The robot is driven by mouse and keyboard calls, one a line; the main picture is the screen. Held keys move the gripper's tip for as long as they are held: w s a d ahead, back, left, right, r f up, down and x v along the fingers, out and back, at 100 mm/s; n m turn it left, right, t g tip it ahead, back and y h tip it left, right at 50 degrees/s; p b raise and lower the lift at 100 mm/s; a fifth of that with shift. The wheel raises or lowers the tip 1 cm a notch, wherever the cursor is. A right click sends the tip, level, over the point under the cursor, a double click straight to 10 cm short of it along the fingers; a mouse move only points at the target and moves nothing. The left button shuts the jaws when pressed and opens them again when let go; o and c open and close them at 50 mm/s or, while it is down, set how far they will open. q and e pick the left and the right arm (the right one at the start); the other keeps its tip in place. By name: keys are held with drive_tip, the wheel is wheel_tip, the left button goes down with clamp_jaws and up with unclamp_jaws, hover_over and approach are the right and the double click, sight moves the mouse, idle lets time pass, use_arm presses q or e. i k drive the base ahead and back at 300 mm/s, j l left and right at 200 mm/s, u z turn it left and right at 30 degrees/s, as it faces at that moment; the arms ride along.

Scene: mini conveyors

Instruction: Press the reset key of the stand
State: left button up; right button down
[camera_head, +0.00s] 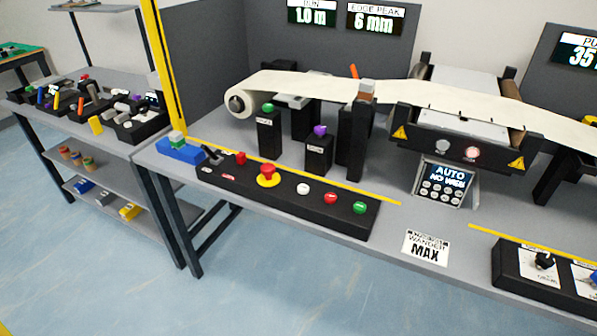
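A long black control box (284,205) lies along the front edge of the grey table. On it, from left to right, are a small lever (212,153), a red knob (241,158), a red mushroom button (267,171) on a yellow base, a white button (303,188), a red button (331,198) and a green button (360,207). The labels are too small to read, so I cannot tell which is the reset key. Neither gripper is in view.
Behind stands a conveyor with a cream web (320,86) and black posts with a green knob (268,107) and a purple knob (320,130). A black box with dials (520,282) is at the lower right. A yellow upright (164,70) stands left. Floor in front is clear.

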sight(303, 188)
drive_tip(key=i+j+z, duration=0.15)
drive_tip(key=i+j, duration=0.15)
drive_tip(key=i+j+z, duration=0.1)
drive_tip(key=i+j, duration=0.15)
drive_tip(key=j, duration=0.2)
drive_tip(key=i+j+z, duration=0.15)
drive_tip(key=j, duration=0.3)
drive_tip(key=i, duration=0.1)
